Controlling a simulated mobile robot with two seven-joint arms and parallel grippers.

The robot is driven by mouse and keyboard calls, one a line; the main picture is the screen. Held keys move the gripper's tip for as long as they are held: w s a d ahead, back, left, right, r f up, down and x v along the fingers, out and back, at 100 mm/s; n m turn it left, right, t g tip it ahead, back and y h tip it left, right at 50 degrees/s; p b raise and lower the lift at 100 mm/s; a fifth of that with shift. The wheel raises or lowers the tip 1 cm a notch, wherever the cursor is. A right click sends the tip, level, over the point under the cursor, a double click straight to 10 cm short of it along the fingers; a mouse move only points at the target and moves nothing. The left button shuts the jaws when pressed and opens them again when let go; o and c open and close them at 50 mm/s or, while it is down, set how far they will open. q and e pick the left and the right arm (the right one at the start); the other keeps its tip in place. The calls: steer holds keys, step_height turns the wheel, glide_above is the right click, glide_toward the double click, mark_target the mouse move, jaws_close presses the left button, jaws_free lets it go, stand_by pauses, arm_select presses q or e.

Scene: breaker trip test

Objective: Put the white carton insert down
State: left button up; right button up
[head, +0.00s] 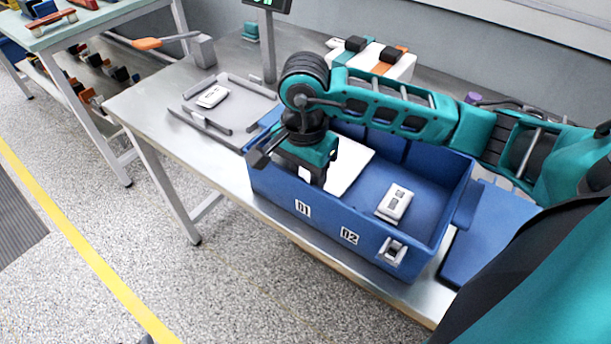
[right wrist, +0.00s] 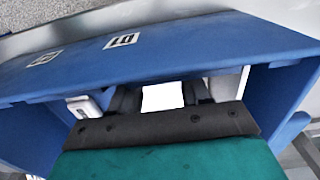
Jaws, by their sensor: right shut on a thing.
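The white carton insert (head: 352,162) is a flat white piece inside the left part of the blue bin (head: 345,237). In the head view my right gripper (head: 316,176) reaches down into the bin from above and covers part of the insert. It is shut on the insert, whose white face shows between the dark fingers in the right wrist view (right wrist: 163,97). Whether the insert touches the bin floor is hidden. My left gripper is not in view.
A white breaker (head: 395,204) lies in the bin's right part, marked 02. Another breaker (head: 212,97) lies on a grey plate with bars on the table's left. A display post (head: 268,45) and a white box with coloured parts (head: 390,60) stand behind the bin.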

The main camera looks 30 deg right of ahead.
steer(key=shift+s+d+f, duration=0.1)
steer(key=shift+f, duration=0.2)
steer(key=shift+f+b, duration=0.25)
steer(key=shift+b, duration=0.05)
steer(key=o, duration=0.7)
steer(key=shift+r, duration=0.1)
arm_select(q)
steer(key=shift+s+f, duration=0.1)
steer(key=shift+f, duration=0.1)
arm_select(e)
steer(key=o, duration=0.3)
steer(key=shift+o, duration=0.2)
steer(key=shift+r+p, duration=0.35)
steer(key=shift+r, duration=0.15)
arm_select(q)
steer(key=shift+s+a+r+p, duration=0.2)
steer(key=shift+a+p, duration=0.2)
steer(key=shift+p, duration=0.05)
arm_select(e)
step_height(320, 180, up, 11)
steer(key=shift+r, duration=0.2)
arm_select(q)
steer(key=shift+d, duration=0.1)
